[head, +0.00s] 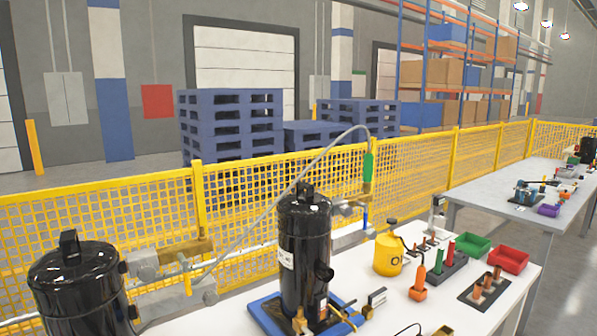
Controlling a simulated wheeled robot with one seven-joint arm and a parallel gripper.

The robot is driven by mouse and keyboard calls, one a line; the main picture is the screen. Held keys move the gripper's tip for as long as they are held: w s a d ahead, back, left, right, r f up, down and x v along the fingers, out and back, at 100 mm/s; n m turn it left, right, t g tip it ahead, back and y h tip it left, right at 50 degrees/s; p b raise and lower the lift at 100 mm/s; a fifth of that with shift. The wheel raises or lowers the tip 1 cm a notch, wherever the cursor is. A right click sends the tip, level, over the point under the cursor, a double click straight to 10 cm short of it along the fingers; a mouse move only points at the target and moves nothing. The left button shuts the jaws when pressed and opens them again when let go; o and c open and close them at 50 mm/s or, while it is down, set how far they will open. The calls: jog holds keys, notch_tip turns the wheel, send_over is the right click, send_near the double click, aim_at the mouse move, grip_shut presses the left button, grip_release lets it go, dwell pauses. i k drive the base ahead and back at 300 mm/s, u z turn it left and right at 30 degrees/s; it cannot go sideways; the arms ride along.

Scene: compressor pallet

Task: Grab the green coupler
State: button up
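A green, upright, slender piece (368,166) hangs at the right end of a thin grey hose (285,185), above the table and right of the middle black compressor (304,240). A brass-coloured part shows just under it. A second, smaller green piece (439,262) stands upright in a dark holder (446,268) on the white table, beside a red one (451,250). I cannot tell for sure which of the two is the coupler. My gripper is not seen in this view.
Another black compressor (78,285) stands at the left. A yellow bottle (388,255), an orange tool (418,285), a green bin (472,246) and a red bin (508,259) are on the table. A yellow mesh fence (130,215) runs behind. A second table (490,205) stands at the right.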

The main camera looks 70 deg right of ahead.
aim_at(368, 157)
jog(key=z, duration=0.2)
jog(key=k, duration=0.35)
jog(key=z, duration=2.2)
jog(key=k, duration=0.1)
jog(key=z, duration=0.8)
jog(key=k, duration=1.2)
jog(key=z, duration=0.85)
jog(key=i, duration=1)
jog(key=z, duration=0.3)
jog(key=i, duration=1.55)
jog(key=u, duration=0.85)
jog(key=i, duration=1)
jog(key=u, duration=0.95)
